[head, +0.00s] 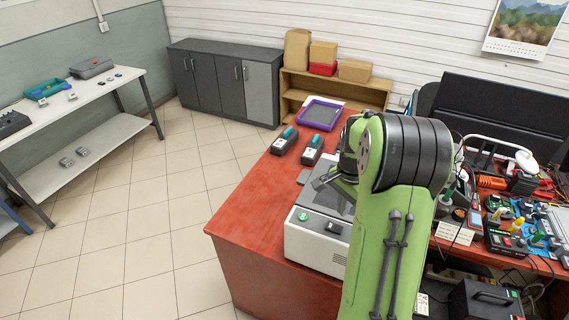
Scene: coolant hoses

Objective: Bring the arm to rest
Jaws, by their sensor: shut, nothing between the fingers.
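My green arm with its dark ribbed joint rises in the right middle of the head view, in front of the red table. My gripper (320,184) points left past the joint, over the white machine (312,240) with a grey top. It looks shut, with nothing held. Most of the gripper's body and wrist is hidden behind the arm joint. I cannot tell how high the fingertips are above the machine's top.
The red table (240,215) carries two dark handheld devices (284,140) and a purple tray (321,114). A cluttered bench with tools and electronics (505,225) lies right of my arm. A white workbench (80,90) stands left. Tiled floor (150,200) between is clear.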

